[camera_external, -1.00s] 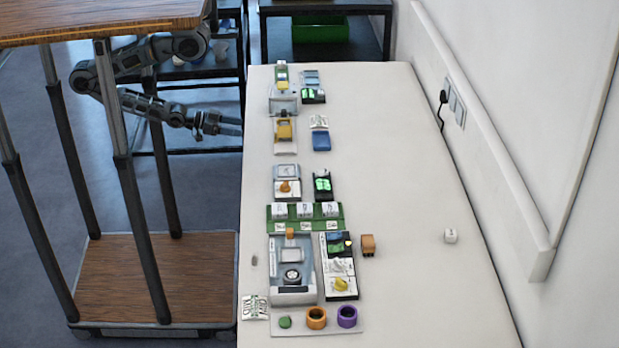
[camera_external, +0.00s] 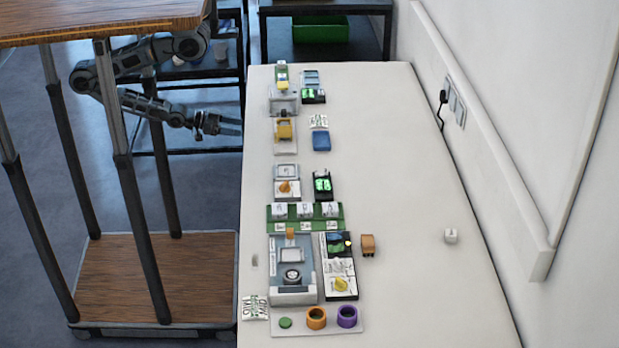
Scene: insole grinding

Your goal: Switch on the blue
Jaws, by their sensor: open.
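A blue block (camera_external: 321,144) sits on the white table beside a small white printed label (camera_external: 319,121). A pale blue-grey item (camera_external: 311,77) stands farther back, behind a small device with a green display (camera_external: 313,96). A black device near the front has a blue-green screen (camera_external: 336,242) and a yellow knob (camera_external: 341,285). Which of these is the blue thing to switch on, I cannot tell. My gripper (camera_external: 238,126) is open and empty, pointing right at the table's left edge, apart from all these things.
Several small devices line the left half of the white table (camera_external: 400,190). Orange (camera_external: 316,317) and purple (camera_external: 347,316) rings stand at the front. A brown block (camera_external: 368,245) and a white cube (camera_external: 451,236) lie to the right. The table's right half is mostly clear.

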